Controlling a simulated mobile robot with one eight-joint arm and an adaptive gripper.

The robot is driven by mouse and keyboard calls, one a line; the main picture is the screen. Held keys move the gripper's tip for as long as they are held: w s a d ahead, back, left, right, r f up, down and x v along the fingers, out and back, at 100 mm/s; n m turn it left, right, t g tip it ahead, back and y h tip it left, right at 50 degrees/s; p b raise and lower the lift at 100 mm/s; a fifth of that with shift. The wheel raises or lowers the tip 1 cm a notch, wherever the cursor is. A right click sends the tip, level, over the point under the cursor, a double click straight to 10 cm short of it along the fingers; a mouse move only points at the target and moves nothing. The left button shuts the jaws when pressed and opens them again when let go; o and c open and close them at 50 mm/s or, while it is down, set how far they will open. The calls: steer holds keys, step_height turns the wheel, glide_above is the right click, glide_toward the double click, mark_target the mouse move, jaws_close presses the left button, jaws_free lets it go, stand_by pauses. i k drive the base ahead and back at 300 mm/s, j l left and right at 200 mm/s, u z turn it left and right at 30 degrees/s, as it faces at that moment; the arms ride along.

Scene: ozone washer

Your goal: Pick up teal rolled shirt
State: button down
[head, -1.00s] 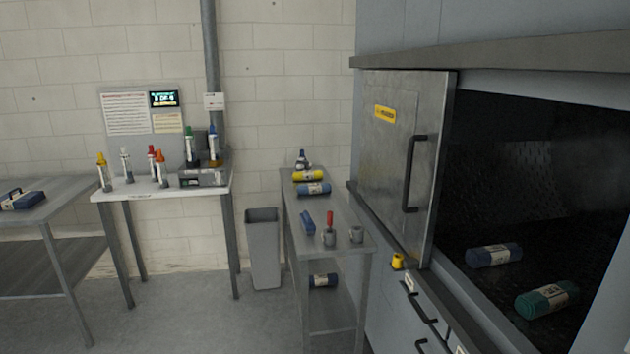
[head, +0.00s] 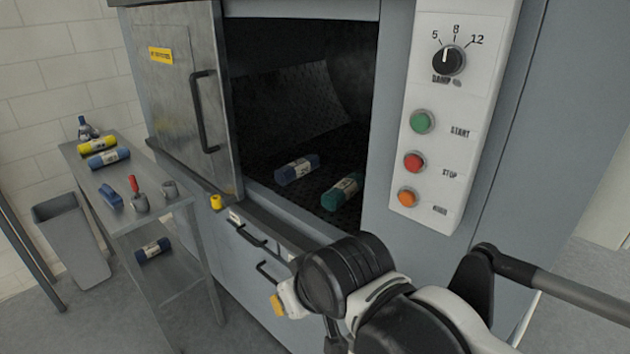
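The teal rolled shirt (head: 343,191) lies on the dark floor of the open washer chamber, near its front right. A pale label band wraps around it. A blue rolled shirt (head: 297,169) lies just left of it and a little farther back, apart from it. My arm reaches in from the lower right, in front of the washer and below the chamber opening. I cannot make out my gripper's fingers in this view.
The washer door (head: 177,92) stands at the left of the opening. A control panel (head: 455,110) with a dial and buttons is on the right. A metal cart (head: 165,215) at left holds rolled shirts and small tools. A grey bin (head: 72,238) stands beside it.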

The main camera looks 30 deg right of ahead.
mark_target(340, 194)
steer(key=i+j+z, duration=0.2)
steer(key=z, duration=0.25)
steer(key=i+j+z, duration=0.25)
steer(key=z, duration=0.15)
steer(key=i+j+z, duration=0.15)
steer(key=j+z, duration=0.3)
steer(key=i+j+z, duration=0.1)
steer(key=j+z, duration=1.65)
steer(key=k+l, duration=0.05)
steer(key=l, duration=0.1)
